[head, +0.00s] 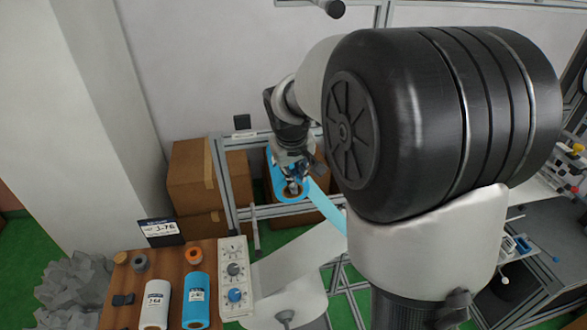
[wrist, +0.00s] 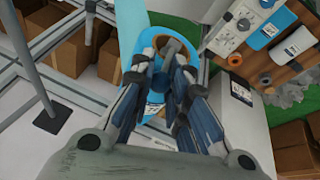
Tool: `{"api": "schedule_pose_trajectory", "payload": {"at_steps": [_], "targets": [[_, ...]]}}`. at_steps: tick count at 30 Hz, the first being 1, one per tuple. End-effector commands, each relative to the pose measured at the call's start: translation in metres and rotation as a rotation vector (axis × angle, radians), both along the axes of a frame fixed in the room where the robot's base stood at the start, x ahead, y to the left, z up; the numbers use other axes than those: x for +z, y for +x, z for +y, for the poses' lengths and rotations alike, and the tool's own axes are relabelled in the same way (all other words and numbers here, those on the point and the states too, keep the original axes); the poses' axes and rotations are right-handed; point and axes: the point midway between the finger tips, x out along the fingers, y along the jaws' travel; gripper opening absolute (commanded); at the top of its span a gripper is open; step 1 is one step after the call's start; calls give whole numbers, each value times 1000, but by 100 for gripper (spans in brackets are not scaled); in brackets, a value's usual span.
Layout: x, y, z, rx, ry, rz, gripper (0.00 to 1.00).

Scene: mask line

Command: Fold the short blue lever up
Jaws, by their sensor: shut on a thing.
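My gripper (head: 294,172) is at a blue roll (head: 274,165) with a brown core, beside the metal frame. In the wrist view, its two fingers (wrist: 166,92) stand over the blue roll (wrist: 131,30), just below the core's opening. The jaws are shut on what looks like part of this roll; the fingers hide the exact contact. I cannot make out a short blue lever for certain in either view. Small blue parts (head: 519,244) sit on the bench at the far right, too small to identify.
A wooden board (head: 180,256) at the lower left holds a white roll (head: 156,302), another blue roll (head: 196,312) and a control panel (head: 236,262) with knobs. Cardboard boxes (head: 191,176) stand behind the metal frame (head: 226,190). A white sheet (head: 300,254) spans the lower middle. My arm hides much of the right side.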

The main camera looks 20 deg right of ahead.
Motion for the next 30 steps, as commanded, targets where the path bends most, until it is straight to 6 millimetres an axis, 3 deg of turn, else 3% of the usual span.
{"api": "schedule_pose_trajectory", "payload": {"at_steps": [5,6,15,25,30], "targets": [[0,1,0,1,0,-2,0],[0,1,0,1,0,-2,17],[0,0,0,0,0,-2,37],[1,0,0,0,0,-2,38],[18,-5,4,0,0,-6,38]]}}
